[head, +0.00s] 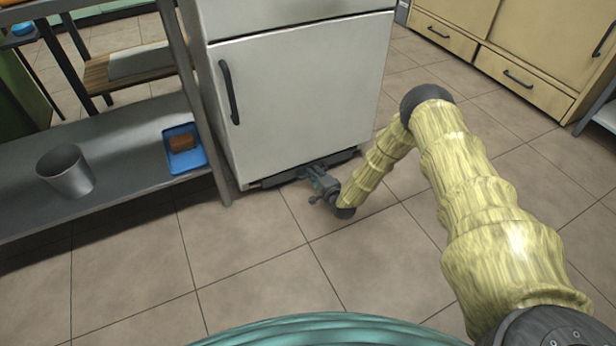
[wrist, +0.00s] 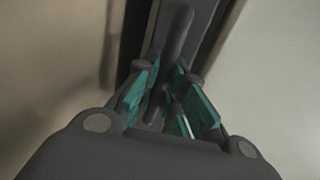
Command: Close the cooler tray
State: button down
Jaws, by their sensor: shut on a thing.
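The white fridge-like cooler (head: 300,95) stands at the centre back in the head view, with its door closed. Its dark tray (head: 278,178) is a low strip at the foot of the cooler, just above the floor, and sticks out only a little at the front. In the wrist view a dark bar-like part of the tray (wrist: 180,35) runs up between the fingers. My gripper (head: 318,178) is at the front of the tray, low by the floor, and its teal-padded fingers (wrist: 172,100) are closed around that dark part. The exact contact is dim in the wrist view.
A grey metal shelf (head: 120,160) stands left of the cooler, holding a metal cup (head: 65,171) and a blue tray (head: 190,158) with a brown block. Yellowish cabinets (head: 530,50) stand at the back right. The tiled floor (head: 260,250) in front is clear.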

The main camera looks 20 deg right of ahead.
jog(key=shift+w, duration=0.25)
jog(key=c, duration=1.8)
grip_release()
jog(key=shift+o, duration=0.2)
jog(key=shift+r, duration=0.1)
jog(key=v, duration=1.2)
